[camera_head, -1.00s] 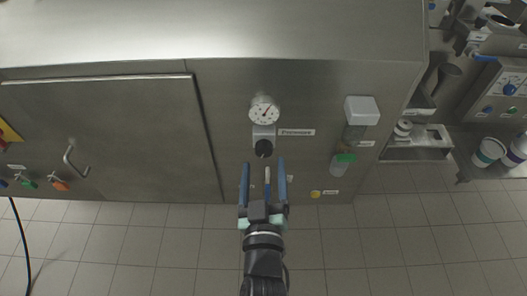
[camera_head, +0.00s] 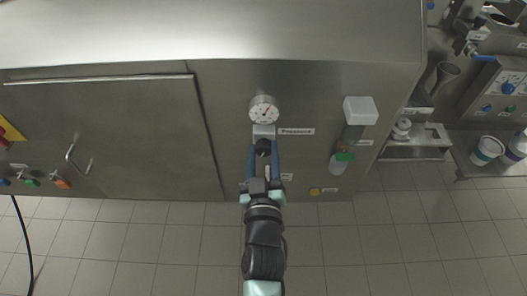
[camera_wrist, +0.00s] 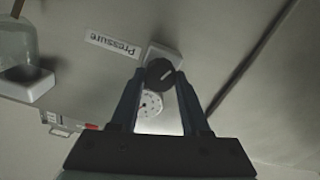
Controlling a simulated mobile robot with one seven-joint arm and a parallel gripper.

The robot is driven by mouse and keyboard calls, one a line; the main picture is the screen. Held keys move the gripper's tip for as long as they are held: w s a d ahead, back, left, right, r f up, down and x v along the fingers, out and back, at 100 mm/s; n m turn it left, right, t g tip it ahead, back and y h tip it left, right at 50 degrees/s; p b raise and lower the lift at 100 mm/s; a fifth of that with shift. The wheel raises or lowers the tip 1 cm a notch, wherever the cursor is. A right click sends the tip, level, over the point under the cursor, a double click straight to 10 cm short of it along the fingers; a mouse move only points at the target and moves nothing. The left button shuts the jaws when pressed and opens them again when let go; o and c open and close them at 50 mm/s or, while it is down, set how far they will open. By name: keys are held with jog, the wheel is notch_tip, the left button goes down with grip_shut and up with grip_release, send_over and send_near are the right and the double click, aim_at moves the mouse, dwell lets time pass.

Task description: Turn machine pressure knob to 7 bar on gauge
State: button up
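The round white pressure gauge (camera_head: 263,111) is on the steel machine front; its red needle points to the upper right in the head view, and its numbers are too small to read. The black pressure knob (camera_head: 263,147) sits just below the gauge. In the wrist view the knob (camera_wrist: 159,74) shows a pale line, and the gauge (camera_wrist: 150,104) appears between the fingers. My gripper (camera_head: 263,149) is open, with one blue finger on each side of the knob. I cannot tell whether either finger touches it.
A "Pressure" label (camera_head: 296,131) is right of the knob. Farther right, a white box (camera_head: 361,110) and a bottle with a green part (camera_head: 343,158) stick out from the panel. A closed door with a handle (camera_head: 76,158) is at left. Tiled floor lies below.

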grip_shut()
jog(key=shift+m, duration=0.3)
jog(key=shift+d+m+p, duration=0.1)
jog(key=shift+m+p, duration=0.25)
jog(key=shift+m, duration=2.65)
jog(key=o, duration=0.9)
grip_release()
jog(key=shift+c, duration=0.2)
jog(key=shift+s, duration=0.1)
jog(key=s+b, duration=0.1)
jog(key=s, duration=1.1)
jog(key=shift+s, duration=0.4)
